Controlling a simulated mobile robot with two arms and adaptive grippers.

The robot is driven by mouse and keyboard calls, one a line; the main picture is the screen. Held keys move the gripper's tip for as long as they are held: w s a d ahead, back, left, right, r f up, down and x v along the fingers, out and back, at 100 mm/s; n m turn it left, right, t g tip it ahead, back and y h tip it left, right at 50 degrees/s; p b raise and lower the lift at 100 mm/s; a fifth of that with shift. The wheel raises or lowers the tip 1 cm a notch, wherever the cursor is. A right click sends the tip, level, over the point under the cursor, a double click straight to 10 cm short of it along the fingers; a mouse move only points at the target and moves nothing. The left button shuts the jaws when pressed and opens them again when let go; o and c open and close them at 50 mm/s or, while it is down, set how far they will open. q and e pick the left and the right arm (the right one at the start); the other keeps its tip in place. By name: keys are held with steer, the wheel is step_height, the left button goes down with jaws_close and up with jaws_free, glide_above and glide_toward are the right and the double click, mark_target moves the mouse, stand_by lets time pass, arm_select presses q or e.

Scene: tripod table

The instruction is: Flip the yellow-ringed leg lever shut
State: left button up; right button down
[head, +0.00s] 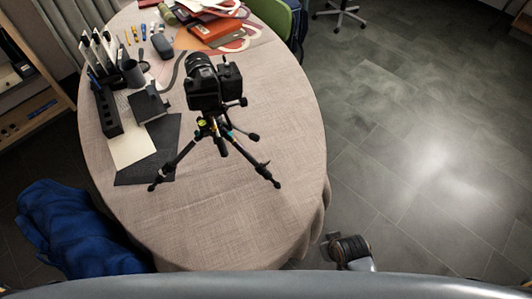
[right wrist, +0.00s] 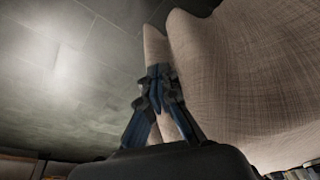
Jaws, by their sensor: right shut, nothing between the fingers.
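A small black tripod (head: 222,144) with a camera (head: 212,83) on top stands upright on the cloth-covered table, legs spread. A yellow-green spot (head: 202,122) shows near the tripod's top. The yellow-ringed lever is too small to make out, and I cannot tell its position. My right gripper (head: 331,240) is beside the table's front right edge, well apart from the tripod. In the right wrist view its fingers (right wrist: 158,72) are shut and empty, close to the hanging tablecloth. My left gripper is not in view.
The oval table (head: 225,225) has clear cloth in front and right of the tripod. A dark mat (head: 155,160), an organizer (head: 104,108), an orange folder (head: 213,28) and several small items lie left and behind. A green chair (head: 272,14) stands at the back.

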steer(key=w+a+r, duration=0.2)
steer(key=w+r, duration=0.2)
steer(key=r, duration=0.6)
steer(key=w+a+r+n+y, duration=0.2)
steer(key=w+a+r+n, duration=0.1)
steer(key=w+a+r, duration=0.4)
steer(key=w+a+r+n+y, duration=0.35)
steer(key=w+a+r, duration=0.2)
steer(key=a, duration=0.35)
steer(key=w+d+r+n+g+h, duration=0.1)
steer(key=w+d+r+n+h, duration=0.1)
steer(key=r, duration=0.6)
steer(key=shift+w+n+g+h+p, duration=0.4)
steer(key=shift+w+n+h, duration=0.2)
steer(key=shift+w, duration=0.3)
steer(key=shift+f, duration=0.15)
steer(key=p+x, duration=0.1)
steer(key=x, duration=0.8)
steer(key=shift+f+p, duration=0.35)
steer(key=shift+f, duration=0.05)
